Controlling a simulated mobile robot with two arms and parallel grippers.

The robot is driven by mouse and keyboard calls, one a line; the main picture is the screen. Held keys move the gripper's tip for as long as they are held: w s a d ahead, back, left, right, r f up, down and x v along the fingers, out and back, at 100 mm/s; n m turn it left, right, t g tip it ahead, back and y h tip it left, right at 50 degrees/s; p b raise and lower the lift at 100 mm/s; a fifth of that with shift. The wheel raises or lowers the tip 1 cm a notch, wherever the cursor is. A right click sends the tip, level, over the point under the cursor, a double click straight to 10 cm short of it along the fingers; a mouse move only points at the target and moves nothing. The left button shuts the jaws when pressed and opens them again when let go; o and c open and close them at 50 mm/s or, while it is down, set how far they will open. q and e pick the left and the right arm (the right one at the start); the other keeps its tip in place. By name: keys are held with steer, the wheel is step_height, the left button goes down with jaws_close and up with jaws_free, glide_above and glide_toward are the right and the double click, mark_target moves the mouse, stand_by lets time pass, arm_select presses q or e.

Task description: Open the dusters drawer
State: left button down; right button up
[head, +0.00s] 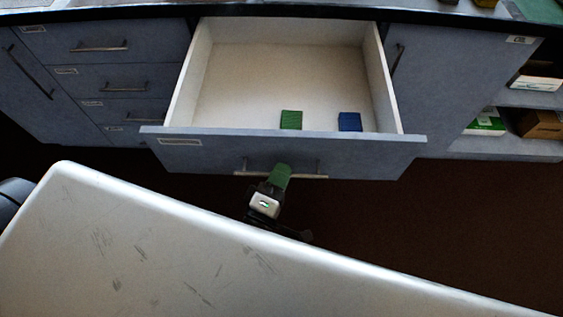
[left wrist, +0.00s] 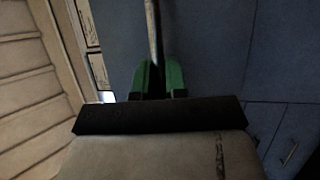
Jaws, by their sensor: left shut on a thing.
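A wide blue-grey drawer (head: 355,151) stands pulled far out of the cabinet, with its pale interior showing. A small label (head: 180,142) sits at its front's left; I cannot read it. A green block (head: 291,120) and a blue block (head: 349,122) lie inside near the front. My left gripper (head: 279,174), with green fingers, is shut on the drawer's bar handle (head: 306,177). In the left wrist view the handle (left wrist: 152,35) runs between the green fingers (left wrist: 158,78). My right gripper is not in view.
At the left are several shut drawers (head: 100,75) with bar handles. At the right is a shut cabinet door (head: 450,75), then open shelves (head: 525,97) with boxes. The countertop edge (head: 300,13) runs above. Dark floor (head: 400,220) shows in front of the drawer.

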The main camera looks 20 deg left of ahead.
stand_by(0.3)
arm_select(q)
steer(key=c, duration=1.2)
jaws_free()
steer(key=b+v, duration=0.1)
steer(key=v, duration=1)
steer(key=shift+w, duration=0.1)
